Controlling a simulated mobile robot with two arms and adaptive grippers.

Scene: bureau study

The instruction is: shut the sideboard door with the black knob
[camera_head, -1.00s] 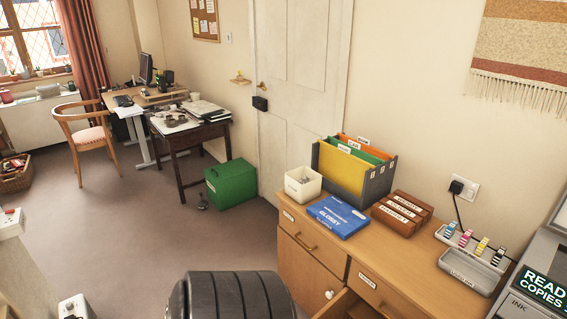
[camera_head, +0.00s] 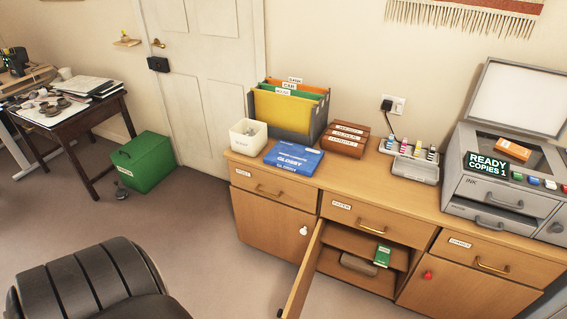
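The wooden sideboard (camera_head: 226,160) stands along the wall at the centre and right. Its middle door (camera_head: 304,272) stands open, swung out toward me and seen nearly edge-on, hinged at its left side. A small dark spot at the door's near edge, at the bottom of the picture, may be its black knob (camera_head: 281,312); it is too small to be sure. The left door with the white knob (camera_head: 304,231) and the right door with the red knob (camera_head: 428,275) are shut. Neither of my grippers shows.
A black ribbed chair back (camera_head: 90,285) stands at the lower left. A green box (camera_head: 143,162) sits on the floor by the white door. Inside the open compartment are a green packet (camera_head: 383,255) and a grey item (camera_head: 358,264). The floor left of the open door is clear.

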